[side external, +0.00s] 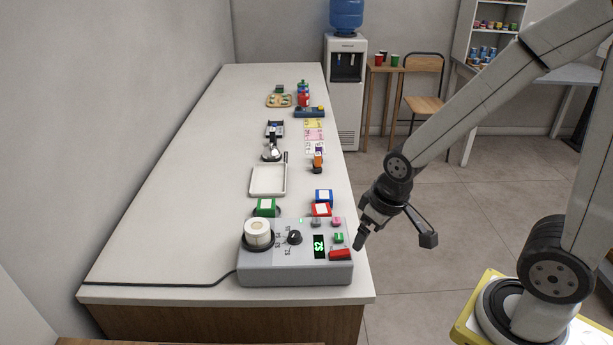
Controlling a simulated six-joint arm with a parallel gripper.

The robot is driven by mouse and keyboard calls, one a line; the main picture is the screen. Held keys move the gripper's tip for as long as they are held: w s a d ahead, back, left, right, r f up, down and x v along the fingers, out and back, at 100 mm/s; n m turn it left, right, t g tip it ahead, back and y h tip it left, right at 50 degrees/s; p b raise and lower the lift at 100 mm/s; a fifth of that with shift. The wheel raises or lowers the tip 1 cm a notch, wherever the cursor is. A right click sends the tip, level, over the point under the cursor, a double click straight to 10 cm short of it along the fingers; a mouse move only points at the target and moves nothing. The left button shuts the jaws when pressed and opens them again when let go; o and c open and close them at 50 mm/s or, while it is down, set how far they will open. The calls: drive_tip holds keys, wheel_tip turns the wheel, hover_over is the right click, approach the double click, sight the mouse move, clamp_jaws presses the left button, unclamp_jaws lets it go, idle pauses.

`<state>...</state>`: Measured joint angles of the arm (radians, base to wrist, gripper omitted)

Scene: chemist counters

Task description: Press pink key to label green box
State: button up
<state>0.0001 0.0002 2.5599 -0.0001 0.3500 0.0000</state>
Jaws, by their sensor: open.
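The pink key (336,222) is a small raised button at the back right of a grey label machine (262,275) on the counter's near end. The green box (266,207), with a white patch on top, stands just behind the machine's left part. My gripper (362,236) is open and empty, pointing down beside the machine's right edge, apart from the keys. The gap between its fingers is hard to see from this side.
A white tray (253,191) lies farther back.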

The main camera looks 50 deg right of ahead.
idle(0.4)
clamp_jaws()
idle(1.5)
